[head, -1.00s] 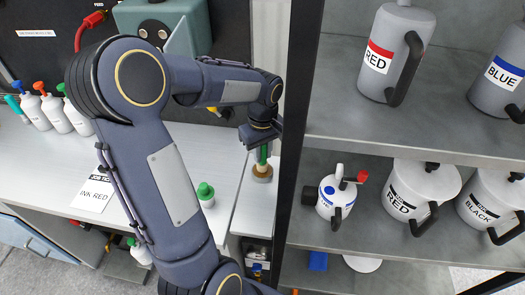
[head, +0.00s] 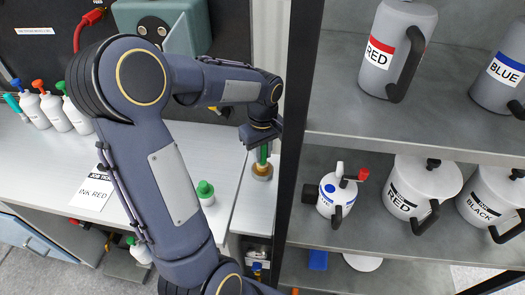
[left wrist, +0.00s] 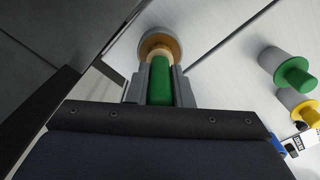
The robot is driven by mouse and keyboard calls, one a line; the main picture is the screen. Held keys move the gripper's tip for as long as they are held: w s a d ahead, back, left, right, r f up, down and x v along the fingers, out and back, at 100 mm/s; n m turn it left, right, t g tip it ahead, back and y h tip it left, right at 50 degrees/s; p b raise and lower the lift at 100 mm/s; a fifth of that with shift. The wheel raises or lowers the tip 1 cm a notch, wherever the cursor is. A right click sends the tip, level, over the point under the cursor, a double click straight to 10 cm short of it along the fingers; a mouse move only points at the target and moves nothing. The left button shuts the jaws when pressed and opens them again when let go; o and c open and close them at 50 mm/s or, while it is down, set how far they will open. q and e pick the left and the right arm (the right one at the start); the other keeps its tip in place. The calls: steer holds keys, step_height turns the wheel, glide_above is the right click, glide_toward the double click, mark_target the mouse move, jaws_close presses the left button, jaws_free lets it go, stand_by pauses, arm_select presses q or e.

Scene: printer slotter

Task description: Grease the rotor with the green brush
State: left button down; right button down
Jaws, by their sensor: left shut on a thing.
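My left gripper (head: 262,158) points down at the right end of the white bench. It is shut on the green brush (head: 263,152); the brush's green handle (left wrist: 160,85) shows between the two grey fingers in the left wrist view. The brush's pale lower end meets a small round grey piece with an orange-brown inside (left wrist: 158,44), which also shows in the head view (head: 262,172). I cannot tell whether this piece is the rotor or a grease pot. No other rotor can be made out. My right gripper is out of view.
A dark post (head: 297,120) stands close to the right of my left gripper. A shelf (head: 400,143) beyond it holds jugs and pots.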

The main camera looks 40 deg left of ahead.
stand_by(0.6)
arm_select(q)
steer(key=shift+r+p, duration=2.85)
steer(key=shift+r, duration=0.65)
steer(key=shift+f, duration=0.1)
